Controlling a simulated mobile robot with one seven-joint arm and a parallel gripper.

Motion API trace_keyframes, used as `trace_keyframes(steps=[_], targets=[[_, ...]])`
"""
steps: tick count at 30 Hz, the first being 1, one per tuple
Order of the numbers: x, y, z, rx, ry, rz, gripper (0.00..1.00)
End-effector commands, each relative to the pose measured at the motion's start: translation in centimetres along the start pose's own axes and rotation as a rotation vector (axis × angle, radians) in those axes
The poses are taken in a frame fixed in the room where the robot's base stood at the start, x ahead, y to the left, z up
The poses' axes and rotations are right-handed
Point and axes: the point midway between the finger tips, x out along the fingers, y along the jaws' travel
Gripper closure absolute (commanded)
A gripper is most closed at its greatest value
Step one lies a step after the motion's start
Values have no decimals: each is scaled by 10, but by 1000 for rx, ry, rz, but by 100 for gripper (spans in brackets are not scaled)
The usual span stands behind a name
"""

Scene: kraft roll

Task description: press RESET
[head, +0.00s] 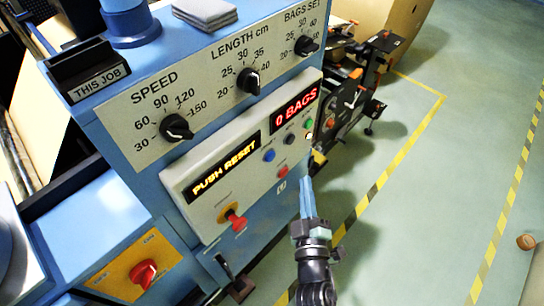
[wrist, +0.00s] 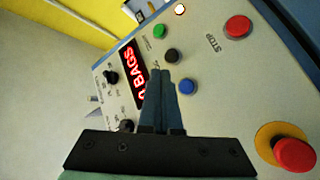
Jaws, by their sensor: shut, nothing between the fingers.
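The control panel (head: 240,165) has an amber display (head: 224,167) reading "PUSH RESET" and a red display (head: 296,106) reading "0 BAGS". Its buttons are blue (head: 269,155), black (head: 290,139), green (head: 309,124) and red (head: 283,172). In the wrist view the blue button (wrist: 187,87), black button (wrist: 173,55) and green button (wrist: 159,31) stand in a row. No RESET label by a button is legible; the fingers may hide one. My gripper (head: 306,182) is shut and empty, in front of the panel. Its tips (wrist: 160,75) appear beside the blue and black buttons; contact cannot be told.
A red knob on yellow (head: 235,220) sits low on the panel; it also shows in the wrist view (wrist: 295,155). The red button is marked STOP (wrist: 237,26). A red rotary switch (head: 144,274) and a black lever (head: 236,287) are lower left. Floor at right is mostly clear.

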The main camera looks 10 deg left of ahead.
Motion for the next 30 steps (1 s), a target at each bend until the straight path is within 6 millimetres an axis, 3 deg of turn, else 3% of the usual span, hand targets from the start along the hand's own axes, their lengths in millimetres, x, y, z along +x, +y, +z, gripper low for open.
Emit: trace_keyframes(steps=[15,30], targets=[[46,-35,-32,2,1,1,100],[52,-37,-38,1,0,0,100]])
